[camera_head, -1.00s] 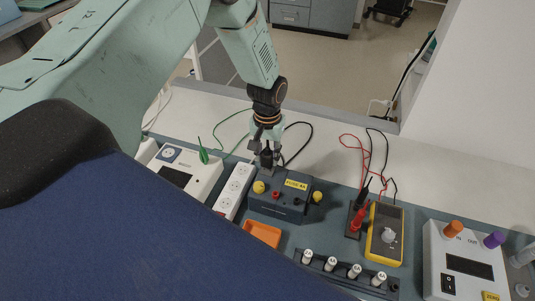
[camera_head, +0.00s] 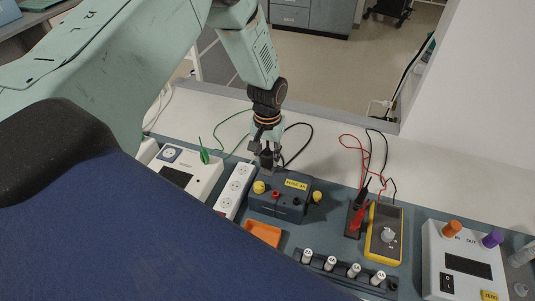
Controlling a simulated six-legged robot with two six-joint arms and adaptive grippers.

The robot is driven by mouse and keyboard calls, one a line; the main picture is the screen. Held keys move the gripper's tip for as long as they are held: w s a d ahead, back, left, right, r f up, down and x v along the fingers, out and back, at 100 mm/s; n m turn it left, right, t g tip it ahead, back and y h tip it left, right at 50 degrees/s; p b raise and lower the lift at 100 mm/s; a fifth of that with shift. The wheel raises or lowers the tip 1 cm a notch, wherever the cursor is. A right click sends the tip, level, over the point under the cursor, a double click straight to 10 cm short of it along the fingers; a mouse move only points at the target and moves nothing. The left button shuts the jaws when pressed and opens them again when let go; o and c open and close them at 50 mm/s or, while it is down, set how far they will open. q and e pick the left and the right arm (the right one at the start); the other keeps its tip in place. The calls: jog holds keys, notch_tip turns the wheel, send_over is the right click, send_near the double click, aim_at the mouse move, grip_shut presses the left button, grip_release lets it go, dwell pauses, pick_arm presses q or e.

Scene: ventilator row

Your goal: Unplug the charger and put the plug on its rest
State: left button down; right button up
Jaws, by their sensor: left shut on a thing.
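My left gripper (camera_head: 266,160) points down at the far end of the white socket strip (camera_head: 232,193), just behind the grey box labelled FUSE 4A (camera_head: 281,196). It is shut on a dark plug, which the fingers mostly hide. A black cable (camera_head: 311,134) loops from the gripper over the white bench to the right. I cannot tell whether the plug still touches a socket. Several sockets of the strip show empty. I cannot make out the plug's rest for certain. My right gripper is out of view.
A white device with a green plug (camera_head: 204,157) stands left of the strip. An orange tray (camera_head: 263,234) lies in front of the fuse box. A yellow multimeter (camera_head: 385,237), its probes and a white box (camera_head: 463,266) stand right. White bench behind is mostly clear.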

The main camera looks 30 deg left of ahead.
pick_arm(q)
jog(key=shift+w+f, duration=0.1)
jog(key=shift+f, duration=0.15)
jog(key=shift+f+b, duration=0.2)
jog(key=shift+b, duration=0.1)
jog(key=shift+f, duration=0.35)
jog(key=shift+f+b, duration=0.3)
jog(key=shift+b, duration=0.15)
jog(key=shift+r, duration=0.1)
jog(key=c, duration=1.3)
grip_release()
jog(key=o, duration=0.4)
jog(key=shift+o, duration=0.2)
